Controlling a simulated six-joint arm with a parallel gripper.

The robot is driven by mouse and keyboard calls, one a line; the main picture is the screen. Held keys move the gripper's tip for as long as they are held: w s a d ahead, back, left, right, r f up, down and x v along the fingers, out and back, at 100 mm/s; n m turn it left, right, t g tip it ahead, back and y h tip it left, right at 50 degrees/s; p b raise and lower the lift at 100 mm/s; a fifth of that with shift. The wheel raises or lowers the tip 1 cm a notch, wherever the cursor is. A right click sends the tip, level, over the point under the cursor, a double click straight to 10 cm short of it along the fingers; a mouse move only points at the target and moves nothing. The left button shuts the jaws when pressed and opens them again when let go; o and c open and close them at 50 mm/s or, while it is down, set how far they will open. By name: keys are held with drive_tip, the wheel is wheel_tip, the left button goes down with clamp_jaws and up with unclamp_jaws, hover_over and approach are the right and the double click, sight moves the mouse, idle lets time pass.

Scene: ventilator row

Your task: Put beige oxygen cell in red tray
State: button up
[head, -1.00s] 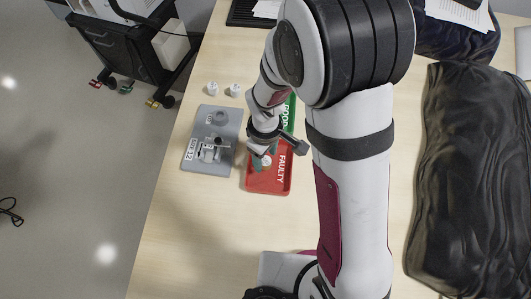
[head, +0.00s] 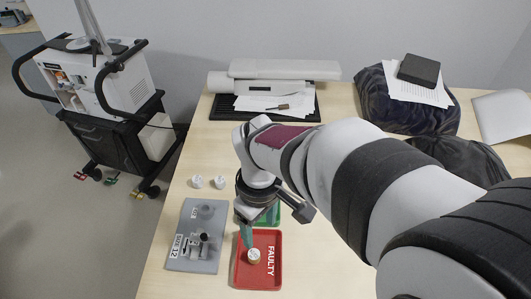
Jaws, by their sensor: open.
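The red tray (head: 272,279), labelled FAULTY, lies on the table at lower centre in the head view. A small round cell (head: 254,256) with a whitish top and a beige-brown side sits upright inside it, near the tray's left side. It looks like the beige oxygen cell. My gripper (head: 247,238) is open, just above and behind the cell at the tray's far left edge. Its teal fingers point down, and there appears to be a small gap between them and the cell.
A green tray (head: 273,214) lies behind the red one, partly hidden by my gripper. A grey board (head: 207,259) with fittings is to the left. Two white cells (head: 197,181) (head: 219,182) stand behind it. A ventilator cart (head: 115,140) stands at the table's left.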

drive_tip(key=s+d+r+m, duration=0.2)
drive_tip(key=s+d+m, duration=0.2)
drive_tip(key=s+m, duration=0.3)
drive_tip(key=s+d+r+m+y, duration=0.1)
drive_tip(key=s+d+m, duration=0.3)
drive_tip(key=s+m, duration=0.3)
drive_tip(key=shift+s+d+r+m+y, duration=0.2)
drive_tip(key=shift+d+r+m+y, duration=0.15)
drive_tip(key=shift+m, duration=0.55)
